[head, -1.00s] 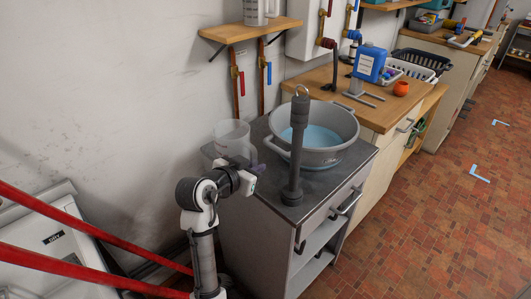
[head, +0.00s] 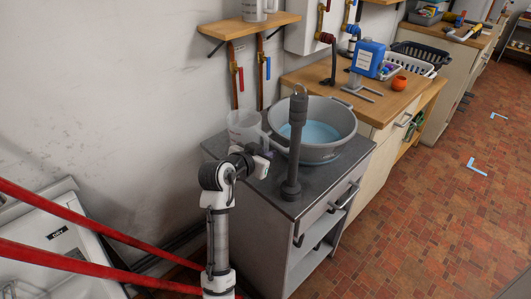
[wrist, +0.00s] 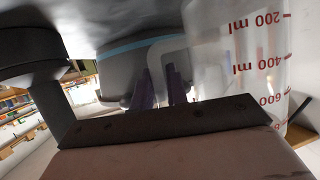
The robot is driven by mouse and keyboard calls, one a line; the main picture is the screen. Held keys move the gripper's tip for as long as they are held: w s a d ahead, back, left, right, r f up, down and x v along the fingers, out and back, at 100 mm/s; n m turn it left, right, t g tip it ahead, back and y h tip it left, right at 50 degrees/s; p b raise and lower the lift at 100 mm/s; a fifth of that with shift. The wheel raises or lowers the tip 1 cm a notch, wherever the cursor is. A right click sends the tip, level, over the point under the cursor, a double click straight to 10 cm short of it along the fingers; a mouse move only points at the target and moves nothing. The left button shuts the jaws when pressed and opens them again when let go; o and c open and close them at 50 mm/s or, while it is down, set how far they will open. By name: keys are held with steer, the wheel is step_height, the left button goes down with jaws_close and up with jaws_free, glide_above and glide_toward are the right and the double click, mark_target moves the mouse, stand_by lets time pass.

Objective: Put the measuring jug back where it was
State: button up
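The clear measuring jug (head: 243,127) is at the back left of the grey cabinet top (head: 222,147), left of the tub. In the wrist view the jug (wrist: 245,60) stands large at the right with red millilitre marks, inverted. My gripper (wrist: 160,88) has its dark purple fingers on both sides of the jug's pale handle and appears shut on it. In the head view my gripper (head: 262,150) is at the jug's right front. I cannot tell whether the jug's base touches the cabinet top.
The grey tub (head: 345,143) with blue water fills the cabinet's right. A dark grey upright post (head: 293,155) stands at its front edge, close to my gripper. A wooden shelf (head: 235,28) with another pale jug (head: 252,10) is above. Red bars (head: 90,226) cross the lower left.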

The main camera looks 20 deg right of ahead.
steer(key=o, duration=0.4)
steer(key=shift+c, duration=0.2)
steer(key=shift+r, duration=0.3)
steer(key=b+v, duration=0.2)
steer(key=v, duration=1)
steer(key=shift+f, duration=0.1)
